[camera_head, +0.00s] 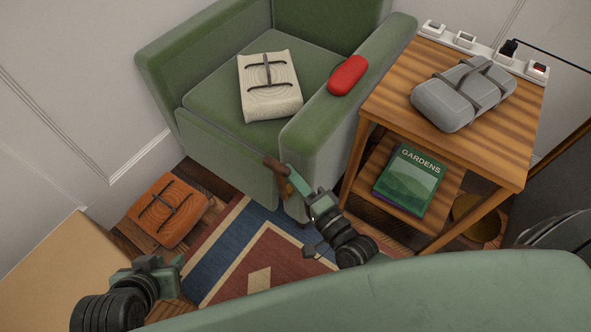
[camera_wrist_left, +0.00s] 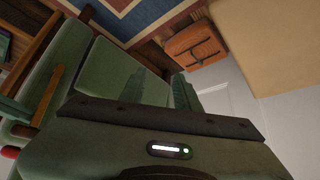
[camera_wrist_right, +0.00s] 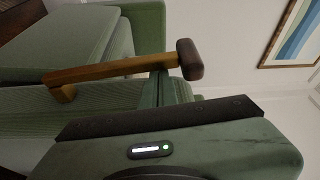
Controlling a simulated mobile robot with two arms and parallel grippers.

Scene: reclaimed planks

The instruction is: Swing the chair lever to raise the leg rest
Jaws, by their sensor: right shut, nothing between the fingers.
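The green armchair (camera_head: 240,90) stands at the back. Its lever (camera_head: 285,187), a wooden bar with a dark rounded knob (camera_head: 274,164), is at the front of the armrest on the right. In the right wrist view the lever (camera_wrist_right: 110,70) runs across to its dark knob (camera_wrist_right: 189,59). My right gripper (camera_head: 294,178) is shut and empty, its fingertips right by the bar near the knob; I cannot tell whether they touch. My left gripper (camera_head: 178,265) is open and empty, low at the front left, away from the chair. The leg rest looks folded down against the chair front.
A cream bag (camera_head: 270,85) lies on the seat and a red case (camera_head: 347,76) on the armrest. A wooden side table (camera_head: 440,140) with a grey case (camera_head: 462,95) and a green book (camera_head: 410,180) stands close right. An orange bag (camera_head: 167,211) lies on the floor beside a patterned rug (camera_head: 225,245).

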